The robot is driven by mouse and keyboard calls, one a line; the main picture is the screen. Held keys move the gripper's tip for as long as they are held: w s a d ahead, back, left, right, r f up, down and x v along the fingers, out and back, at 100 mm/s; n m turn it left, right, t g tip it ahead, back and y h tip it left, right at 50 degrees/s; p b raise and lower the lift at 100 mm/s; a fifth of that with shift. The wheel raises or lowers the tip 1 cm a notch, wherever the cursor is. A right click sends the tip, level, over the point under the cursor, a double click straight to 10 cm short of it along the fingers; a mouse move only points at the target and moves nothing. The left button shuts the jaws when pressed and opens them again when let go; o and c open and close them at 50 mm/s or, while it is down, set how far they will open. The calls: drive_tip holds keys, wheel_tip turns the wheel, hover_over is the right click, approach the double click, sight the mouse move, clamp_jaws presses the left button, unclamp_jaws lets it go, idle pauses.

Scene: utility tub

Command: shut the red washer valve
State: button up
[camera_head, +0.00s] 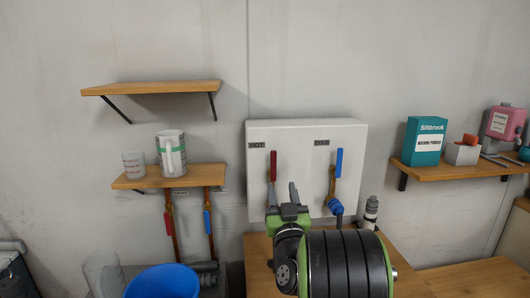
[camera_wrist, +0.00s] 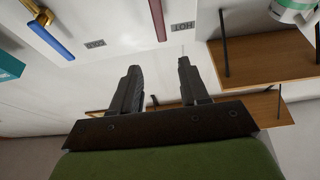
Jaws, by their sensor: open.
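The white washer box (camera_head: 310,135) is on the wall. Its red valve lever (camera_head: 273,165) stands upright under the HOT label (camera_head: 257,145); the lower part of this valve is hidden behind my gripper. My gripper (camera_head: 281,190) is open and empty, in front of the box and just below the red lever in the picture. In the wrist view the red lever (camera_wrist: 157,18) is at the top edge, beyond the two fingers (camera_wrist: 157,75), with nothing between them. I cannot tell whether a fingertip touches the lever.
A blue lever (camera_head: 339,163) stands upright to the right on the same box. Two pipes with a red handle (camera_head: 167,224) and a blue handle (camera_head: 207,222) run below the left shelf (camera_head: 168,181), which holds mugs. A blue bucket (camera_head: 163,281) is lower left. A right shelf (camera_head: 455,171) holds boxes.

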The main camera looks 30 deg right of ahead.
sight(274, 156)
drive_tip(key=p+x, duration=1.3)
drive_tip(key=shift+w+r+p, duration=0.15)
drive_tip(key=shift+w+p, duration=0.1)
drive_tip(key=shift+p, duration=0.15)
drive_tip(key=shift+w+d, duration=0.15)
drive_tip(key=shift+w, duration=0.25)
clamp_jaws()
